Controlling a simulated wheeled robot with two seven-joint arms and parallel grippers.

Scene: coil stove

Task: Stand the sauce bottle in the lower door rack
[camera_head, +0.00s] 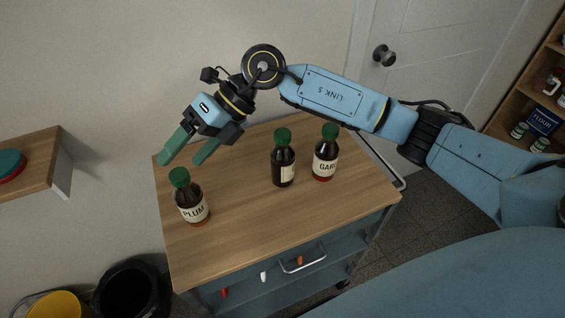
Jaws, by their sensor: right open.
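Three dark bottles with green caps stand upright on a wooden-topped cart (245,230). The bottle labelled PLUM (194,212) is near the left edge. A middle bottle (279,175) has its label turned mostly aside, so I cannot read it. The bottle whose label begins GAR (326,164) is at the right. My right gripper (183,158) is open and empty, with its green fingers pointing down and left. In the picture the fingers are just above the PLUM bottle's cap, and I see no grip on it. The lower door rack and my left gripper are not in view.
The wall is close behind the cart. A wooden shelf (32,168) with a round teal-and-red item juts out at the left. Dark and yellow bins (135,292) stand at lower left. A white door (430,70) and a stocked shelf are at the right. The cart's front top is clear.

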